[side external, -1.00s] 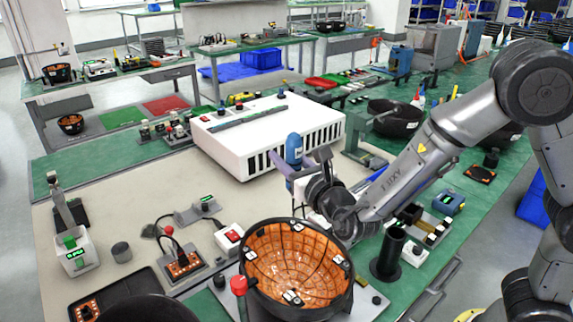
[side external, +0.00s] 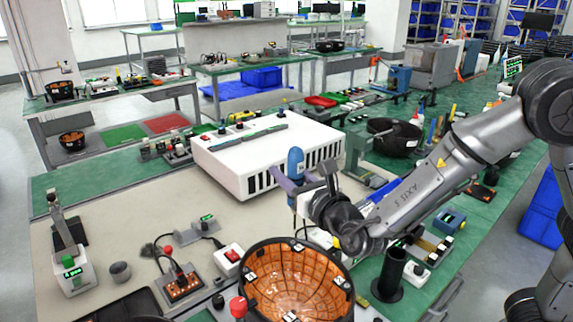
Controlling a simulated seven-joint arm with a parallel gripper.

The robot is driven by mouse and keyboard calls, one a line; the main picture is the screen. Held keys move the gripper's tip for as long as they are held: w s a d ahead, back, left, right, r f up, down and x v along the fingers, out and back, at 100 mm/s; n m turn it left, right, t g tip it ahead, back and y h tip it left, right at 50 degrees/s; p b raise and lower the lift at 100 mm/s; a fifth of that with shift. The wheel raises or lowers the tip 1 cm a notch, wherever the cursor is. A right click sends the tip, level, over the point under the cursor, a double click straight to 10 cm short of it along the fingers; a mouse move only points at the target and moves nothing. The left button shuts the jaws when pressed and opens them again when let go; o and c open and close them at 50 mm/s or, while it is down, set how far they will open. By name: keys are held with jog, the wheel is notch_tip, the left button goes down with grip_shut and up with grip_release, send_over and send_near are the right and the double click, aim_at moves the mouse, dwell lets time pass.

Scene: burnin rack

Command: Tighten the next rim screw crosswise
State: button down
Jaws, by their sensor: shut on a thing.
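A round black bowl-shaped part with an orange tiled inside (side external: 297,290) sits at the bottom centre of the side external view. Small pale and dark pieces sit on its rim, one at the back (side external: 298,246) and one at the right (side external: 340,281). Single screws are too small to make out. My gripper (side external: 293,186) is shut on a blue upright tool (side external: 295,163), seemingly a screwdriver, behind and above the bowl's far rim. Its tip appears clear of the rim. The bowl's front edge is cut off by the frame.
A large white vented box (side external: 230,150) stands behind the tool. A red-knobbed post (side external: 238,307) stands at the bowl's left, close to the rim. A black cylinder (side external: 389,275) stands to the right. A red-switch box (side external: 229,258) and a small orange-topped box (side external: 182,286) lie to the left.

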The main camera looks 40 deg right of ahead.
jog(key=s+a+r+n+y, duration=0.2)
jog(key=s+a+n+y, duration=0.3)
jog(key=s+a+y, duration=0.4)
jog(key=s+a, duration=0.4)
jog(key=s, duration=0.2)
jog(key=shift+a+n+g, duration=0.3)
jog(key=shift+g, duration=0.1)
jog(key=shift+f, duration=3.35)
dwell(1.2)
notch_tip(320, 180, up, 6)
dwell(0.8)
jog(key=shift+r, duration=0.1)
